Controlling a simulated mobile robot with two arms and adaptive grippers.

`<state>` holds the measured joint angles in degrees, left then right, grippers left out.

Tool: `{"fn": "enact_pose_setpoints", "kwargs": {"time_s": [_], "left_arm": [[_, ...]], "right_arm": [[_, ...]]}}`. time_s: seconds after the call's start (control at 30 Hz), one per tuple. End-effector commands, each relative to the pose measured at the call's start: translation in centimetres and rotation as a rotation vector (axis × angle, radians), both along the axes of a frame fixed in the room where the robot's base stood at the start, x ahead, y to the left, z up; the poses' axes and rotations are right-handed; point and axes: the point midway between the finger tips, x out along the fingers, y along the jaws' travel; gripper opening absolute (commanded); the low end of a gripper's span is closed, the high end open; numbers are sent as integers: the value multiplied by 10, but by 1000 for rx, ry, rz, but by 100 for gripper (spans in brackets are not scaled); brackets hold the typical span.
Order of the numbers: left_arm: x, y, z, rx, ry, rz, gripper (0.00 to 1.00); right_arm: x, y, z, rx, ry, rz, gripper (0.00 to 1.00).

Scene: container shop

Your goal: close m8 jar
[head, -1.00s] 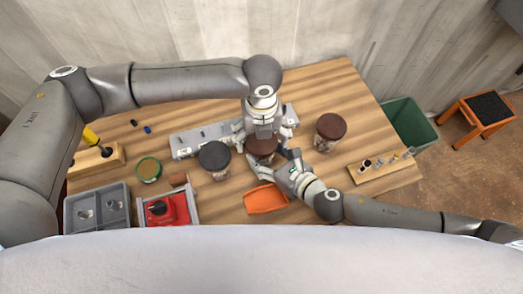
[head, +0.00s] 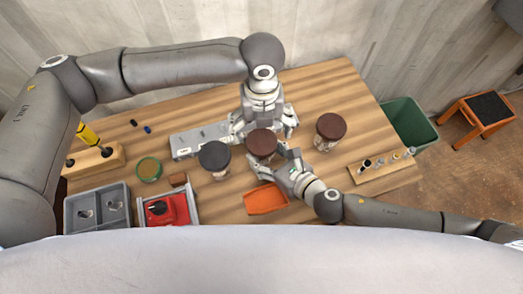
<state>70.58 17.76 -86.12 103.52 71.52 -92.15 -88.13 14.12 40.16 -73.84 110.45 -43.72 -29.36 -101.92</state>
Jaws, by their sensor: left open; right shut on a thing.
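A jar with a dark brown lid (head: 262,143) stands in the middle of the wooden table. The lid sits on top and looks level; most of the jar's body is hidden below it. My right gripper (head: 281,160) is shut on this jar from its lower right side. My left gripper (head: 263,124) is open just behind the lid, its fingers spread and holding nothing. Other lidded jars are a black-lidded jar (head: 214,156) to the left and a brown-lidded jar (head: 330,127) to the right. I cannot read any label marking m8.
An orange tray (head: 266,199) lies in front of the middle jar. A grey strip (head: 186,146), green-rimmed round container (head: 149,169), grey divided bin (head: 97,209) and red device (head: 168,208) are left. A wooden holder (head: 376,174) is right.

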Motion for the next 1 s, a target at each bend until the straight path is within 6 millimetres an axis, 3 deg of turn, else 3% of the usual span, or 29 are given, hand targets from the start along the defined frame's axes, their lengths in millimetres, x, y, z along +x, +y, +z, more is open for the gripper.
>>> {"fn": "enact_pose_setpoints", "kwargs": {"time_s": [0.27,1.0], "left_arm": [[0,0,3,-1,-1,112,90],[1,0,30,-1,0,1164,90]], "right_arm": [[0,0,0,0,0,0,0],[0,0,0,0,0,0,0]]}}
